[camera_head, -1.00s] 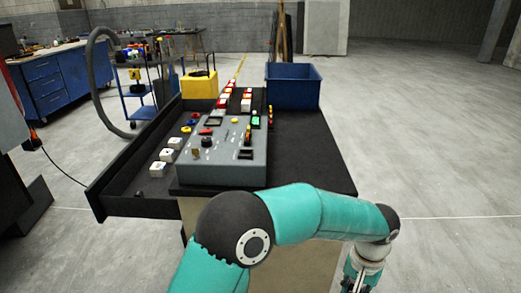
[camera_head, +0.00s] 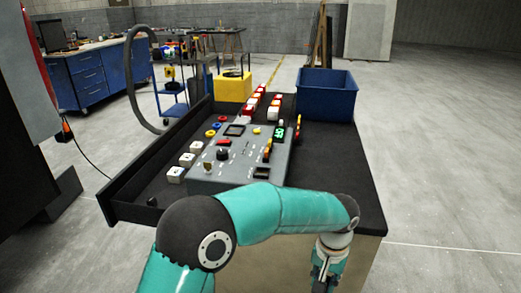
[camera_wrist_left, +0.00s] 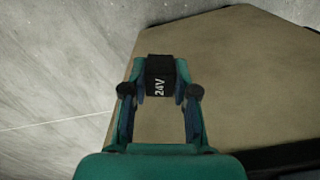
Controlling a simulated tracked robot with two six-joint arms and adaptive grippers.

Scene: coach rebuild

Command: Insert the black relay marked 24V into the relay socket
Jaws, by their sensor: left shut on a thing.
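My left gripper (camera_head: 325,278) hangs low beside the near side of the bench, below its top and away from the panel. In the left wrist view my left gripper (camera_wrist_left: 160,95) is shut on the black relay (camera_wrist_left: 160,77), whose white 24V marking faces the camera. The relay cannot be made out in the head view. The grey control panel (camera_head: 215,182) lies on the bench and has dark rectangular openings, one near its front right corner (camera_head: 262,173) and one further back (camera_head: 235,130). I cannot tell which is the relay socket. My right gripper is out of view.
The black bench top (camera_head: 345,170) is clear to the right of the panel. A blue bin (camera_head: 326,105) and a yellow box (camera_head: 233,88) stand at the back. White blocks (camera_head: 176,174) lie left of the panel in the black side tray (camera_head: 128,212).

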